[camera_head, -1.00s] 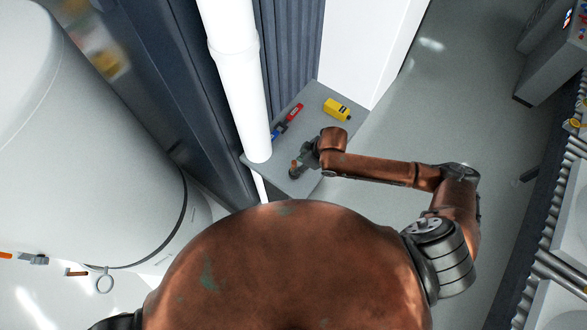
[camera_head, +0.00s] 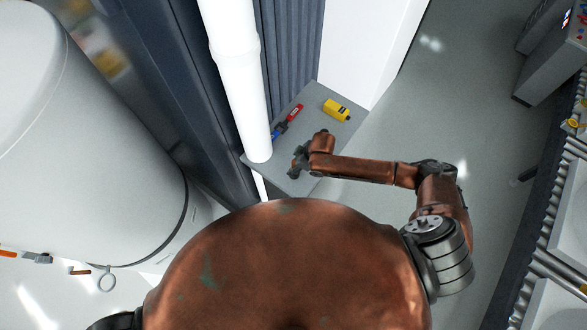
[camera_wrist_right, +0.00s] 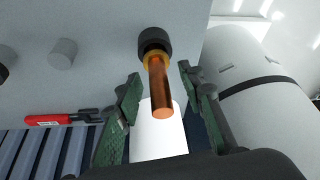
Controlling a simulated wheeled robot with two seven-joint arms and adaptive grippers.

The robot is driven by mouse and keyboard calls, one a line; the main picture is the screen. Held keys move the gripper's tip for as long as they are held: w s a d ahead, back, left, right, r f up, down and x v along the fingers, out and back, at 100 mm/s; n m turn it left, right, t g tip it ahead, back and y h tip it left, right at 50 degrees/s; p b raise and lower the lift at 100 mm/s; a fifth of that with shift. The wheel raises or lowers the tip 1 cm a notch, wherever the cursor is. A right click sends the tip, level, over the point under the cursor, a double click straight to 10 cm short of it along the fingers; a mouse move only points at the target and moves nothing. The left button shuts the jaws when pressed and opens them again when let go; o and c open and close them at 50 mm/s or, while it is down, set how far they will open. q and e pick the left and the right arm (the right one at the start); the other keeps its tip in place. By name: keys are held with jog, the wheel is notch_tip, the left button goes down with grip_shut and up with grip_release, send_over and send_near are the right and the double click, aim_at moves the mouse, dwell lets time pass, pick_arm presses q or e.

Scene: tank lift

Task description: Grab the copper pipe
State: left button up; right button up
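The copper pipe (camera_wrist_right: 161,92) is a short copper-coloured tube in a black round fitting (camera_wrist_right: 154,42) on the grey table, seen in the right wrist view. My right gripper (camera_wrist_right: 159,74) is open, with one green finger on each side of the pipe. Gaps show between the fingers and the pipe. In the head view my right gripper (camera_head: 293,172) is over the near part of the small grey table (camera_head: 325,130) and hides the pipe there. My left gripper is not in view.
A large white tank (camera_head: 90,150) fills the left. Open floor (camera_head: 420,110) lies to the right.

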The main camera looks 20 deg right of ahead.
grip_shut()
dwell(0.3)
jog(key=shift+r, duration=0.2)
